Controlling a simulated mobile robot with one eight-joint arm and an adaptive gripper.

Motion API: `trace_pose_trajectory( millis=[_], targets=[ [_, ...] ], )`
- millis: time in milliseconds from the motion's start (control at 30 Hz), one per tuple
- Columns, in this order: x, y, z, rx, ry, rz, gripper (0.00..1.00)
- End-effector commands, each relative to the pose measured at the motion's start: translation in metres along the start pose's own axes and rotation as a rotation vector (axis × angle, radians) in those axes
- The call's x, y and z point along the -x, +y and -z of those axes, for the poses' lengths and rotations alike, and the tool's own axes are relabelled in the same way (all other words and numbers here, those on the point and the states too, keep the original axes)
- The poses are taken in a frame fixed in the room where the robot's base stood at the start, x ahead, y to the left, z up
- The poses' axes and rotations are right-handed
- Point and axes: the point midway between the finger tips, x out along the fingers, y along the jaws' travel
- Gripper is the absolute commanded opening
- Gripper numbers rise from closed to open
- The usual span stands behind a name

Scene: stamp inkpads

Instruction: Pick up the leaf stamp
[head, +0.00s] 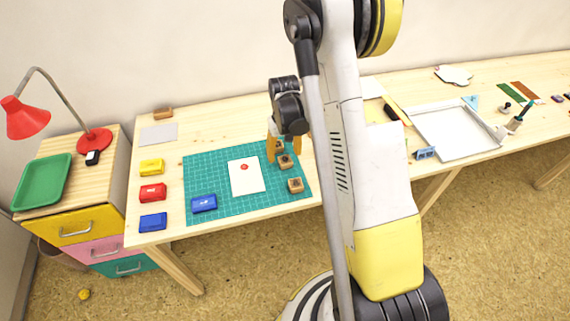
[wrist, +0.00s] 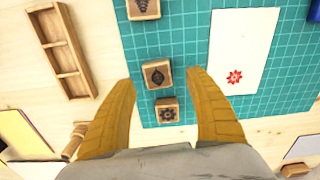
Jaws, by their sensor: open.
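The leaf stamp (wrist: 157,73) is a small wooden block with a dark leaf on its top. In the wrist view it lies on the green mat, in line with the gap between the fingertips. It also shows in the head view (head: 286,161). My gripper (wrist: 160,77) is open, with its yellow fingers spread and nothing held; it also shows in the head view (head: 282,158). A flower stamp (wrist: 168,110) sits close behind the leaf stamp, between the fingers in the picture. A third stamp (wrist: 143,8) with a dark pattern lies farther off. Finger height above the mat is unclear.
A white card (head: 246,175) with a red flower print lies on the cutting mat (head: 225,158). A blue inkpad (head: 204,203) is on the mat. Yellow, red and blue pads stand to its left. A wooden tray (wrist: 62,50) lies left in the wrist view.

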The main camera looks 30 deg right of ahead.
Motion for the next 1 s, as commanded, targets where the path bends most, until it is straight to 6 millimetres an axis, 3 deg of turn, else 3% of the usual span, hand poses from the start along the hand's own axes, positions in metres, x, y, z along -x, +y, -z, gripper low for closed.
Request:
trace_pose_trajectory(
  millis=[200,467,633,1000],
  targets=[
    [-0.038,0.004,0.000,0.001,0.000,0.000,0.63],
    [-0.041,0.004,-0.001,0.000,0.000,0.000,0.63],
    [-0.041,0.004,-0.001,0.000,0.000,0.000,0.15],
    [-0.041,0.004,-0.001,0.000,0.000,0.000,0.13]
  ],
)
